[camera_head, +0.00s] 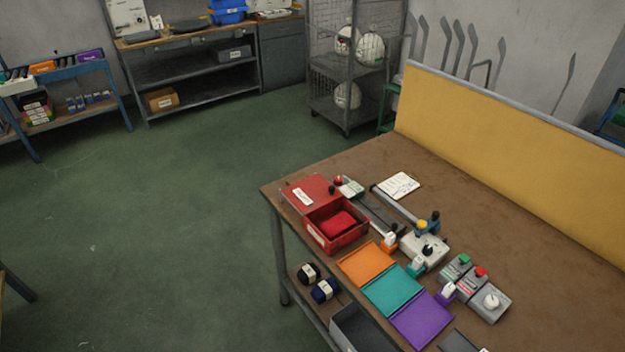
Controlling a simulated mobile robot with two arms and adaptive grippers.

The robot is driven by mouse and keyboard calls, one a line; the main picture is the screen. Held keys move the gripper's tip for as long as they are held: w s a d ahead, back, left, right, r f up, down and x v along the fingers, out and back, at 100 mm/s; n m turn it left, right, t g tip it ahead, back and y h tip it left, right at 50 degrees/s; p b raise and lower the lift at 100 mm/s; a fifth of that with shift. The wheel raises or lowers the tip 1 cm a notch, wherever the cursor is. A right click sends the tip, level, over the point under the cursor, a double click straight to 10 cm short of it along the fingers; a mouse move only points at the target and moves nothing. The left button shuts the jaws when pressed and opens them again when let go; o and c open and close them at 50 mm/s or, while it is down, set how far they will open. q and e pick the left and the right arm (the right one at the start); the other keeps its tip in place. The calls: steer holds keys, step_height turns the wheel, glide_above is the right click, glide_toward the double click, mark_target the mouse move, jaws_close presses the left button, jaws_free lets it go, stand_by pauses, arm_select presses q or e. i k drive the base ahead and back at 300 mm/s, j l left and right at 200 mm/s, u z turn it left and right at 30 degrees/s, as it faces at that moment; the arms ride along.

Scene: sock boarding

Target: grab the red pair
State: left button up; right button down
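A folded red cloth bundle (338,224), which looks like the red pair, lies inside an open red box (322,242) on the brown workbench (540,262). The box's red lid or back panel (308,190) carries a white label. I cannot tell whether the bundle is one sock or two. Neither of my grippers is in view.
Orange (366,263), teal (391,290) and purple (421,319) trays line the bench's front edge. Control boxes (490,302) with buttons stand behind them. Dark rolled bundles (325,290) and a grey bin (360,330) sit lower. Green floor (170,220) at left is clear.

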mark_target(335, 227)
steer(key=k+j+u, duration=0.25)
steer(key=j+u, duration=0.25)
steer(key=l+u, duration=0.1)
steer(key=u, duration=1.65)
steer(key=k+j, duration=0.05)
steer(key=j, duration=0.05)
